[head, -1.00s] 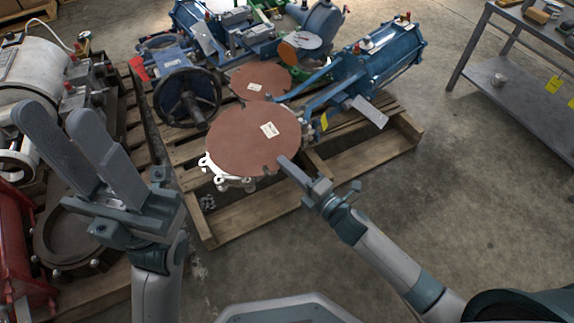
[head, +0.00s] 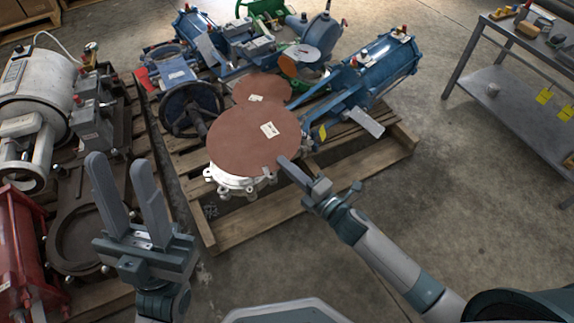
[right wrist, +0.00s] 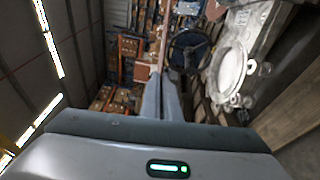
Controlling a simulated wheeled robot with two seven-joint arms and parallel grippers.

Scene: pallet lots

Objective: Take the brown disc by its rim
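The large brown disc (head: 240,143) with a white label is over a white flanged part (head: 240,183) on the pallet. My right gripper (head: 281,161) is at the disc's lower right rim. In the right wrist view its fingers (right wrist: 161,95) are closed together on the disc, which shows edge-on as a thin brown line (right wrist: 163,42). The white flanged part also shows there (right wrist: 229,72), to the right and apart from the disc. My left gripper (head: 119,180) is open and empty, left of the pallet. A second brown disc (head: 270,88) lies behind, partly hidden.
The wooden pallet (head: 265,220) carries blue machinery (head: 375,70) and a black handwheel (head: 190,108). A second lot with a white motor (head: 38,90) and red part (head: 22,245) is at left. A metal bench (head: 520,85) stands at right. Floor between is free.

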